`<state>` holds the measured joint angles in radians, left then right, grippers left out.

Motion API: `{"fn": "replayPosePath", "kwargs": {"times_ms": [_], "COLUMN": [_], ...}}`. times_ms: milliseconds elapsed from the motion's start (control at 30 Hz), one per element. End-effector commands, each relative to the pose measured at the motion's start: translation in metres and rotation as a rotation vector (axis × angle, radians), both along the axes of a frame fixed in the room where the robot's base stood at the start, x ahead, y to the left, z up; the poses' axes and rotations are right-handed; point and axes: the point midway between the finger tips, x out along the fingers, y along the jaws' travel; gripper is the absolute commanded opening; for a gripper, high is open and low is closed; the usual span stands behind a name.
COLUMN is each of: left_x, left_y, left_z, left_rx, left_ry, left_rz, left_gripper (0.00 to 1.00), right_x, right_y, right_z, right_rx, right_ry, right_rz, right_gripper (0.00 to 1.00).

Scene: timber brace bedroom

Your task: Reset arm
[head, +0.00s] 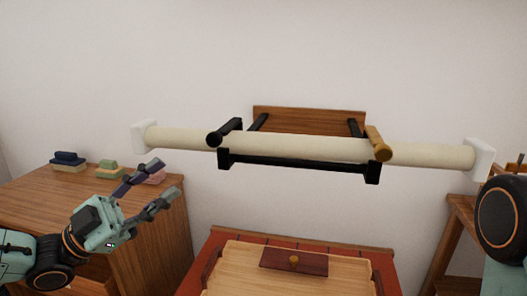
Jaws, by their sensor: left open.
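My left gripper (153,190) is in the lower left of the head view. Its two fingers are apart and nothing is between them. It is raised in front of the wooden cabinet (60,205) at the left. Part of my right arm shows at the right edge as a dark round joint. The right gripper is not in view.
A cream beam (280,146) with white end blocks rests across a black bracket (300,163) before the wall. Below is a red-edged chest (235,238) with a pale slatted top. Folded cloth-like stacks (68,161) lie on the cabinet. A wooden frame (452,225) stands right.

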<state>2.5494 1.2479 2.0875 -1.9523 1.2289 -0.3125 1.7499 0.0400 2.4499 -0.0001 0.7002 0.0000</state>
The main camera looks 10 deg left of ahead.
Motion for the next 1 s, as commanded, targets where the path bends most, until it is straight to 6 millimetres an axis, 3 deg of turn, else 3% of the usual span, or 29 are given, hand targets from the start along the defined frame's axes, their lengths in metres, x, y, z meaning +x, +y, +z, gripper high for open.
{"fn": "replayPosePath", "kwargs": {"times_ms": [267, 367, 567, 667, 767, 900, 1000], "left_x": [0.051, 0.067, 0.075, 0.062, 0.036, -0.024, -0.077], "left_y": [0.022, 0.02, 0.007, -0.001, -0.009, -0.017, -0.019], "left_z": [-0.018, -0.042, -0.122, -0.172, -0.224, -0.293, -0.332], "left_rx": [-0.185, -0.24, -0.292, -0.295, -0.275, -0.207, -0.129], "left_ry": [0.361, 0.559, 0.991, 1.213, 1.435, 1.731, 1.905], "left_rz": [0.139, 0.187, 0.301, 0.376, 0.47, 0.63, 0.754], "left_gripper": [0.46, 0.46, 0.46, 0.46, 0.46, 0.46, 0.46], "right_x": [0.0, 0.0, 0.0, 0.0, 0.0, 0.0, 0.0], "right_y": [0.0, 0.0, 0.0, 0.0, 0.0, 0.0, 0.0], "right_z": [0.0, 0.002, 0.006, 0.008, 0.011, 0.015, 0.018], "right_rx": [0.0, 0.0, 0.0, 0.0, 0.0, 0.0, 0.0], "right_ry": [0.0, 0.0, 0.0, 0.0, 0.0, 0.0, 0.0], "right_rz": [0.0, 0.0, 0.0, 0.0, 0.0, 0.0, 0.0], "right_gripper": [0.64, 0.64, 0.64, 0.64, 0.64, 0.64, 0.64]}}
